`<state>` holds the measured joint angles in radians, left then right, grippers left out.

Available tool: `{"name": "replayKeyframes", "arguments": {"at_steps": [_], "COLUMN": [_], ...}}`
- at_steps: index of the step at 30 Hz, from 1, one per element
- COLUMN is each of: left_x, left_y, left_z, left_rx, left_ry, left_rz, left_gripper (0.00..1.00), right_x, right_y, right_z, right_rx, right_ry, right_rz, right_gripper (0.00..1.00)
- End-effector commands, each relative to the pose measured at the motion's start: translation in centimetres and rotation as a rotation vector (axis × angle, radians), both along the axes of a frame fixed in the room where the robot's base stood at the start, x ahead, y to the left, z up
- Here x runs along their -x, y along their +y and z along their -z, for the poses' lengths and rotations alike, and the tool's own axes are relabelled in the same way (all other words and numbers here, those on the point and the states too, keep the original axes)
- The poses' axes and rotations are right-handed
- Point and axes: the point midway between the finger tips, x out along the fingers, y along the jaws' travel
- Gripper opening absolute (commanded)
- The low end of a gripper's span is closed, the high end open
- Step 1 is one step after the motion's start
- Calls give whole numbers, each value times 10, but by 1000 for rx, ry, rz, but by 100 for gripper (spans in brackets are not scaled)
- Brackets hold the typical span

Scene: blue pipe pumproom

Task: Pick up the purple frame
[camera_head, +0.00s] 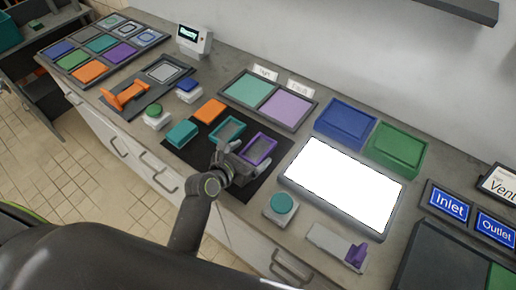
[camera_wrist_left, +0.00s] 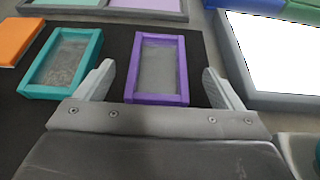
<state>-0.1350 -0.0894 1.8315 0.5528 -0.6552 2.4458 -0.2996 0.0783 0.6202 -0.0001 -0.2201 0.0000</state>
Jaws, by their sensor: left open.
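The purple frame (camera_head: 258,149) is a rectangular rim around a grey inner panel and lies on a black mat (camera_head: 253,189). In the left wrist view the purple frame (camera_wrist_left: 158,97) sits between the two fingers, nearer edge toward the palm. My left gripper (camera_head: 234,160) is open, its fingertips just short of or beside the frame; contact cannot be told. In the left wrist view the gripper (camera_wrist_left: 160,88) has one finger on each side of the frame. A teal frame (camera_head: 228,130) lies left of it, also in the left wrist view (camera_wrist_left: 62,90). My right gripper is not in view.
A bright white panel (camera_head: 342,180) stands right of the mat. An orange block (camera_head: 210,111) and a teal block (camera_head: 182,133) lie left. A tray with teal and lilac tiles (camera_head: 266,101) is behind.

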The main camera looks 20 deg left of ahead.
Motion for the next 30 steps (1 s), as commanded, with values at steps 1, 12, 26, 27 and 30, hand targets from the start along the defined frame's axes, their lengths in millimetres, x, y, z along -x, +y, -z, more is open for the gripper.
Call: {"name": "replayKeyframes", "arguments": {"at_steps": [1, 12, 26, 27, 30], "left_x": [-7, -29, -29, -29, -29], "left_y": [-2, -9, -9, -9, -9], "left_z": [2, 13, 13, 13, 13], "left_rx": [0, -1, 0, 0, 0], "left_ry": [-1, 1, 1, 1, 0], "left_rz": [1, -2, -2, -2, -2], "left_gripper": [89, 89, 50, 45, 40], "right_x": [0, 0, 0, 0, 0], "right_y": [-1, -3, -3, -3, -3], "right_z": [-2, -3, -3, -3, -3], "right_rx": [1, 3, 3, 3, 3], "right_ry": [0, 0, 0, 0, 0], "right_rz": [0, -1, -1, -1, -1], "right_gripper": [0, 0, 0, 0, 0]}}
